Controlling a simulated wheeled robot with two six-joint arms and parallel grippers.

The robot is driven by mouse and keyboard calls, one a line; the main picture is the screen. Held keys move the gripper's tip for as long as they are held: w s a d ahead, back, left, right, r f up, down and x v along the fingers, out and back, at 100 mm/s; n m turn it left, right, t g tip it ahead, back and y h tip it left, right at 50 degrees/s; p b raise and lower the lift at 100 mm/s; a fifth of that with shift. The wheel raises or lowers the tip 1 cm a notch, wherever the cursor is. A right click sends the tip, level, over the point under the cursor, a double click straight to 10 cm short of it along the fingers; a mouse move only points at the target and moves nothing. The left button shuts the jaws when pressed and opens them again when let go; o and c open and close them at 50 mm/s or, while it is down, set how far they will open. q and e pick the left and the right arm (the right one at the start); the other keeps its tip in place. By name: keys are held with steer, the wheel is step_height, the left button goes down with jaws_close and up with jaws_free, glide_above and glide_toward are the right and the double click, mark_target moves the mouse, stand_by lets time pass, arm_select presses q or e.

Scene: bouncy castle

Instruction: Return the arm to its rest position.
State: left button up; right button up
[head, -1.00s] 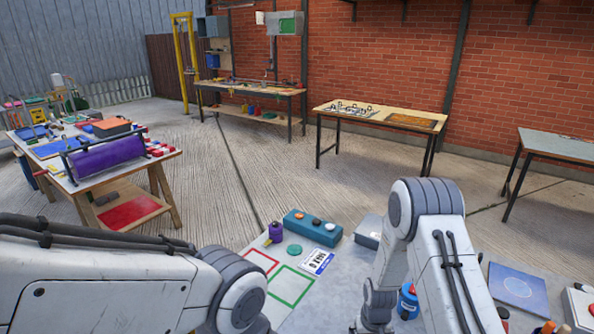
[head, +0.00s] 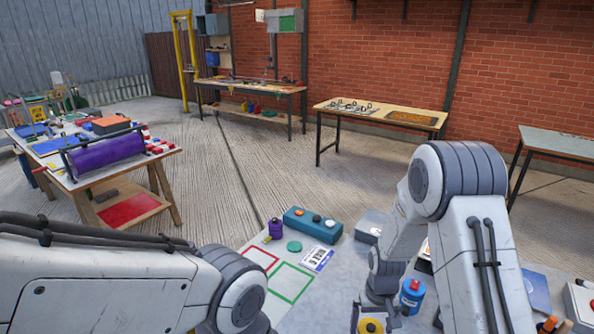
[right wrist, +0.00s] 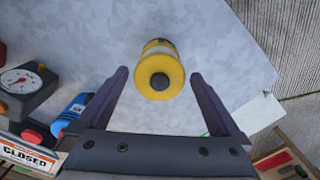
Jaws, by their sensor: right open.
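My right arm enters the head view from the lower right. Its gripper (head: 371,314) is at the bottom edge, partly cut off, near a yellow cylinder (head: 371,326) with a dark centre. In the right wrist view the open fingers (right wrist: 159,74) stand on either side of the yellow cylinder (right wrist: 158,82), with gaps showing on both sides. The cylinder has a pale band and is over a grey tabletop (right wrist: 215,50). My left arm crosses the lower left of the head view; its gripper is out of view.
On the grey table are a teal button box (head: 312,225), a purple bottle (head: 275,229), a green disc, red and green outlined squares and a blue canister (head: 412,296). A dial gauge (right wrist: 22,86) and a "CLOSED" sign (right wrist: 28,154) show in the wrist view. Other workbenches stand farther back.

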step_height(320, 180, down, 8)
steer(key=shift+f+p, duration=0.1)
steer(key=shift+p, duration=0.5)
step_height(320, 180, up, 3)
steer(key=shift+f+b, duration=0.15)
steer(key=shift+b, duration=0.25)
steer(key=shift+r, duration=0.7)
steer(key=shift+s+d+r, duration=0.1)
steer(key=shift+d+r, duration=0.15)
steer(key=shift+d, duration=0.05)
steer(key=shift+a, duration=0.15)
